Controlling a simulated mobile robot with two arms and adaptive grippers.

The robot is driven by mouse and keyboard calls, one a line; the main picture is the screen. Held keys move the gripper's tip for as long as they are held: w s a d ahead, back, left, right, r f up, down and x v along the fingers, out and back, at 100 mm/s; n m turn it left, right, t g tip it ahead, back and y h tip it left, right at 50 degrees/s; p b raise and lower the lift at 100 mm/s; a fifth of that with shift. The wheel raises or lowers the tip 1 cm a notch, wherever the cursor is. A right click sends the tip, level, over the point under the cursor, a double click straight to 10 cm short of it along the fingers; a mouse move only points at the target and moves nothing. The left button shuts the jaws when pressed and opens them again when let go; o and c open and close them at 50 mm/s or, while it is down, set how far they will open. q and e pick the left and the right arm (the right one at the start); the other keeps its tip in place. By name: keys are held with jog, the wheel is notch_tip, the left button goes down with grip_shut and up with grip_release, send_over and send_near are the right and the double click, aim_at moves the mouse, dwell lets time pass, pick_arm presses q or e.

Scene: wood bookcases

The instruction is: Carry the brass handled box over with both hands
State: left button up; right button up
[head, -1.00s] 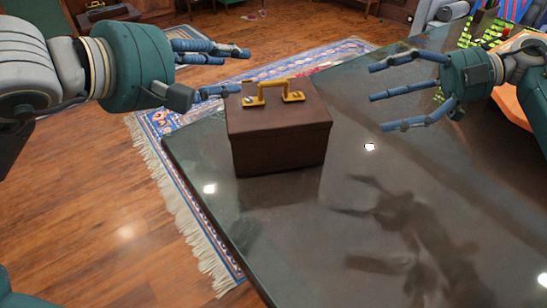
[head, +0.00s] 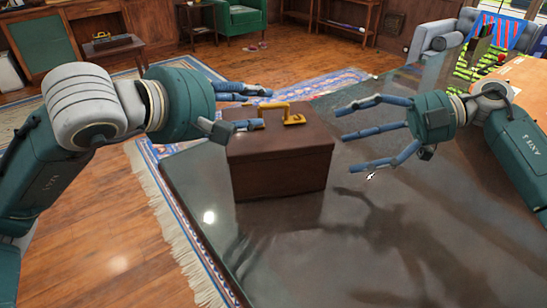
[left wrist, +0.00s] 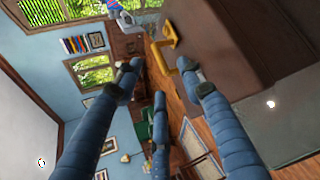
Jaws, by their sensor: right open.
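The dark brown box (head: 280,165) with a brass handle (head: 277,108) sits upright on the dark glossy table. The handle also shows in the left wrist view (left wrist: 172,34), just past the fingers, with the box's side (left wrist: 235,50) on the right. My left gripper (head: 265,107) is open at the box's top left. Its lower finger overlaps the left end of the handle in the head view; I cannot tell if they touch. My right gripper (head: 365,135) is open, empty and apart from the box on its right, with its fingers pointing at it.
The table (head: 320,260) has clear room in front of the box. A patterned rug (head: 165,215) and wood floor lie left of it. A green armchair (head: 238,18), a side table with a similar case (head: 112,42) and a grey sofa (head: 440,50) stand behind.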

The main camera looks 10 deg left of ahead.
aim_at(265, 106)
pick_arm(q)
jog(key=x, duration=0.5)
pick_arm(e)
jog(key=x, duration=0.5)
pick_arm(q)
grip_shut()
pick_arm(e)
jog(key=c, duration=1)
pick_arm(q)
jog(key=shift+s, duration=0.1)
pick_arm(e)
jog(key=shift+r, duration=0.1)
jog(key=c, duration=1.1)
pick_arm(q)
jog(key=shift+d, duration=0.1)
pick_arm(e)
jog(key=shift+s, duration=0.1)
jog(key=shift+c, duration=0.3)
